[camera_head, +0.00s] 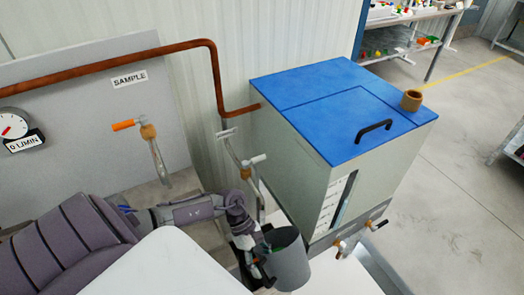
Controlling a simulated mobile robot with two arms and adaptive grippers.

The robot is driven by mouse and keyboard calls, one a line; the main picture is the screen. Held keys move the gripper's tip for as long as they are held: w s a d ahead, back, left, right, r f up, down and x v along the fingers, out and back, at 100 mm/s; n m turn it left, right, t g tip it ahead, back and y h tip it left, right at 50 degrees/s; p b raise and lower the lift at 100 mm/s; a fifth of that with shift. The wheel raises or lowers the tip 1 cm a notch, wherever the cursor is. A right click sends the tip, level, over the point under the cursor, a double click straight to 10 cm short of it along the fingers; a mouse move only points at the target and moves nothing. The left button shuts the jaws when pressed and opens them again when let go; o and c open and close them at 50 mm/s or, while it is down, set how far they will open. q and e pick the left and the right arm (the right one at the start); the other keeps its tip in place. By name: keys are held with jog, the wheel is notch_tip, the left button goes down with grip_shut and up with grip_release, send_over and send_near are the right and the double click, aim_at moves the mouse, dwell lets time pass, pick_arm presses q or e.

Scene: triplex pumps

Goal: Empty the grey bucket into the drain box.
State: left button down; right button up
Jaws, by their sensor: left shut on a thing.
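The grey bucket (289,265) is at the lower middle, upright or nearly so, with its dark open mouth facing up. My left gripper (258,254) is at the bucket's left side and shut on it. The fingertips are small and partly lost against the bucket. What is inside the bucket is too dark to tell. A large pale tank (300,175) with a blue lid (325,95) stands behind and to the right of the bucket. I cannot make out which thing, if any, is the drain box. My right gripper is not in view.
A copper pipe (130,62) runs along the wall panel to the tank. Taps (376,226) stick out low on the tank's front, right of the bucket. A white flat surface (165,268) fills the bottom left. Open floor (475,195) lies to the right.

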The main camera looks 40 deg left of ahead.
pick_arm(q)
jog(key=shift+w+a+h+b, duration=0.15)
jog(key=shift+a+h+b, duration=0.15)
jog(key=shift+b, duration=0.1)
jog(key=shift+w+a+r+g+h+b, duration=0.25)
jog(key=shift+a+r+h+b, duration=0.5)
jog(key=shift+b, duration=0.7)
jog(key=shift+d, duration=0.1)
jog(key=shift+w+a+r+g+h+b, duration=0.25)
jog(key=shift+a+r+h+b, duration=0.55)
jog(key=shift+b, duration=0.65)
jog(key=shift+w+a+r+g+h+b, duration=0.2)
jog(key=shift+a+r+h+b, duration=0.55)
jog(key=shift+b, duration=0.7)
jog(key=shift+r+b, duration=0.3)
